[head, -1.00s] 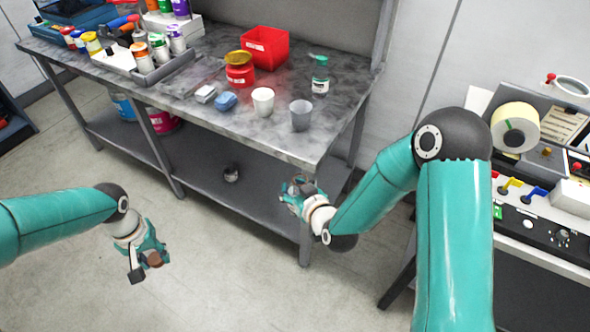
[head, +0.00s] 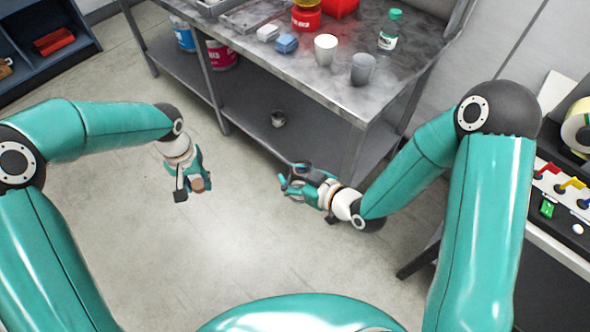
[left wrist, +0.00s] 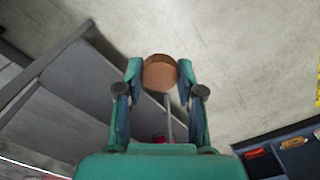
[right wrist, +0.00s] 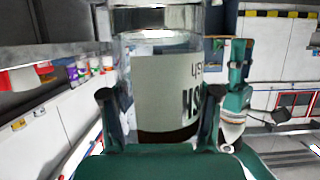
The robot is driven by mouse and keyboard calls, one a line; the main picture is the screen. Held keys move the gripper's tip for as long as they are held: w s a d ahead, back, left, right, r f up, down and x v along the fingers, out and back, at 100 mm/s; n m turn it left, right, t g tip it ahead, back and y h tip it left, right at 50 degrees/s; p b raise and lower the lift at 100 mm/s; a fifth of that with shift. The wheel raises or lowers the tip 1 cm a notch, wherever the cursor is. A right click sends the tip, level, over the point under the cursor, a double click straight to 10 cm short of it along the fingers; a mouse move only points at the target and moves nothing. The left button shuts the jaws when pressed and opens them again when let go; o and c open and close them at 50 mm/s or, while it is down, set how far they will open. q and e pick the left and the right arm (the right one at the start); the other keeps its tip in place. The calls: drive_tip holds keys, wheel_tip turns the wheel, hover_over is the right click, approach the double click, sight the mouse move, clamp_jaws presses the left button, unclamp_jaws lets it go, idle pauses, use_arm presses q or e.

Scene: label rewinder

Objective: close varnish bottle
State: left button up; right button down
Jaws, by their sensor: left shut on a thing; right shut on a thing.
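My left gripper (head: 193,186) is shut on a round brown cap (left wrist: 160,73), held between its fingertips in the left wrist view. My right gripper (head: 297,183) is shut on a clear glass varnish bottle (right wrist: 160,85) with a pale label and dark content low inside. The bottle stands roughly upright in the right wrist view; its top is cut off by the frame edge. In the head view the two grippers are apart above the floor, the cap left of the bottle. The left gripper also shows to the right of the bottle in the right wrist view (right wrist: 237,75).
A grey metal table (head: 345,75) stands behind the grippers, with a white cup (head: 326,47), a grey cup (head: 364,69) and a green-capped bottle (head: 389,32). A control panel (head: 565,205) is at right. The floor between the grippers is clear.

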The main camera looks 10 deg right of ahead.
use_arm(q)
drive_tip(key=shift+s+a+r, duration=0.1)
drive_tip(key=shift+s+a, duration=0.1)
drive_tip(key=shift+s, duration=0.3)
wheel_tip(320, 180, up, 3)
drive_tip(key=shift+w+f+m, duration=0.15)
drive_tip(key=shift+m, duration=0.25)
drive_tip(key=s+d+r+m, duration=0.1)
drive_tip(key=d+r+m, duration=0.1)
drive_tip(key=d+r, duration=0.3)
drive_tip(key=s+d+r+m, duration=0.1)
drive_tip(key=d+r, duration=0.4)
drive_tip(key=d, duration=0.7)
drive_tip(key=s+d+r+m, duration=0.1)
drive_tip(key=d+r+m, duration=0.2)
drive_tip(key=d+r, duration=0.2)
drive_tip(key=d, duration=0.3)
drive_tip(key=shift+s+d, duration=0.15)
drive_tip(key=shift+d, duration=0.2)
